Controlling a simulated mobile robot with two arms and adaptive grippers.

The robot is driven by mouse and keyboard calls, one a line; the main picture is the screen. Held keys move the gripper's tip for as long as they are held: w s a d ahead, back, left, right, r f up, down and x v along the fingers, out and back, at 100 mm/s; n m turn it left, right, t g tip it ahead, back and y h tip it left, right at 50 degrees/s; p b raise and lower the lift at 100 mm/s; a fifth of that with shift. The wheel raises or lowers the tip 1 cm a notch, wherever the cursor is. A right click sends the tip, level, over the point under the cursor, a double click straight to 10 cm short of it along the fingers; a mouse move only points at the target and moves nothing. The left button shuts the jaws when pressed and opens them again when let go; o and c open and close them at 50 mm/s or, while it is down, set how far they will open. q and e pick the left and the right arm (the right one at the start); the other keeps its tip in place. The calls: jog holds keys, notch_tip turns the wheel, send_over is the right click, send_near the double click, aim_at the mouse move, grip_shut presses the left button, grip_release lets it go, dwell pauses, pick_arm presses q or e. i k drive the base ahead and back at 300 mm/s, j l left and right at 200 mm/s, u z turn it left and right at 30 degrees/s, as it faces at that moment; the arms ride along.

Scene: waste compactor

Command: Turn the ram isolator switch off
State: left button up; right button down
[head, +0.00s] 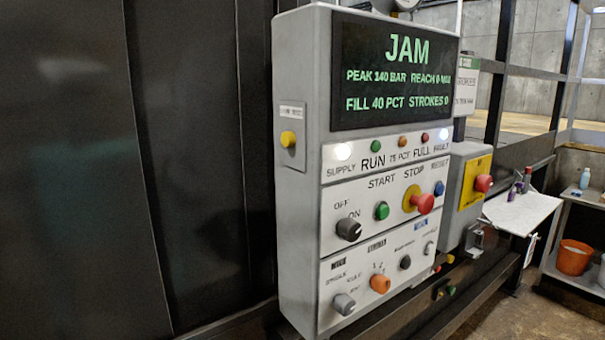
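A grey box (449,205) stands just right of the main control panel, with a yellow plate and a red rotary handle (483,183) on it. It looks like an isolator switch, but I cannot read its label or tell its position. The grey control panel (300,220) fills the middle of the head view. On it, a dark knob (348,229) sits by the words OFF and ON; its pointer is too small to read surely. Neither of my grippers is in view.
The display (395,75) reads JAM. A red mushroom button (423,203), a green button (381,211) and an orange knob (380,284) stick out of the panel. A sloped white shelf (522,213) juts out at right. An orange bucket (573,257) stands beyond.

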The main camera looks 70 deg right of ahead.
aim_at(483, 183)
jog(key=z, duration=3.25)
